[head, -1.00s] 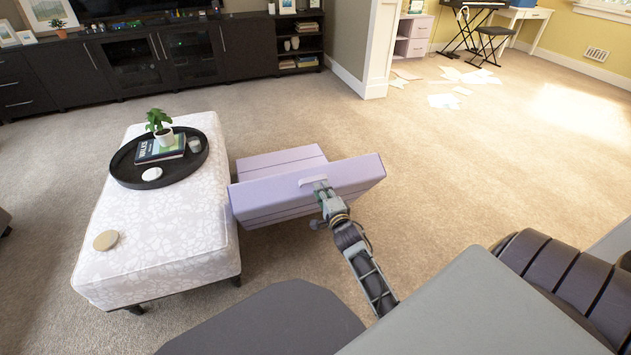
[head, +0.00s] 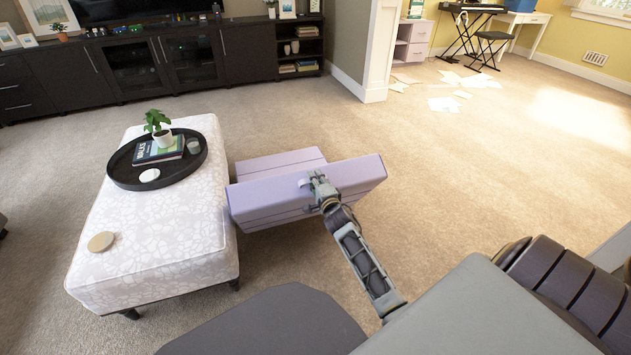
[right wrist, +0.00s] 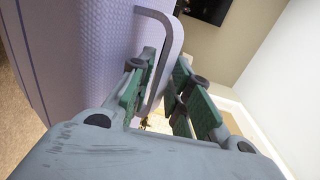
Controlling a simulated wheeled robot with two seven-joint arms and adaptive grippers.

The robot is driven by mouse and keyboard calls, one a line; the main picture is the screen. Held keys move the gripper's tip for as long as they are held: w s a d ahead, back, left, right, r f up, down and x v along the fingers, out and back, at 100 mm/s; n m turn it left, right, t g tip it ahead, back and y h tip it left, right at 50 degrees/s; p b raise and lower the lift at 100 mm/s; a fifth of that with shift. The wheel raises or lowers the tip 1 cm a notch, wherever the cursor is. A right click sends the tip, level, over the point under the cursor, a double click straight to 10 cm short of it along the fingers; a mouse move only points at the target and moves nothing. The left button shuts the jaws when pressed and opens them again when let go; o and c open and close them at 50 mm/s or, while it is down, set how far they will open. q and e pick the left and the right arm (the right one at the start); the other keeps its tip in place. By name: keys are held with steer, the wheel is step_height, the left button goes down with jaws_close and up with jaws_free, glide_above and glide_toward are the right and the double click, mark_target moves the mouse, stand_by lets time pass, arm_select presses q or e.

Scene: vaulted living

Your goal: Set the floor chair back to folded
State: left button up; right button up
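The floor chair (head: 270,199) is a lavender padded piece on the carpet, right beside the patterned ottoman. A long upper section lies tilted across the front of a lower section (head: 281,163) behind it. A pale loop handle (head: 304,183) is on the upper section's face. My right gripper (head: 316,181) is at this handle. In the right wrist view the handle (right wrist: 167,50) passes between the two fingers (right wrist: 165,75), which stand apart with a visible gap. Part of the handle is hidden behind the gripper in the head view. My left gripper is out of view.
The ottoman (head: 150,240) carries a black round tray (head: 120,172) with a plant and books, plus a tan disc (head: 101,242). A dark media cabinet (head: 130,65) lines the back wall. Papers (head: 444,104) lie on the far floor. Open carpet (head: 470,180) extends right of the chair.

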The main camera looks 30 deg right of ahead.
jaws_close()
stand_by(0.3)
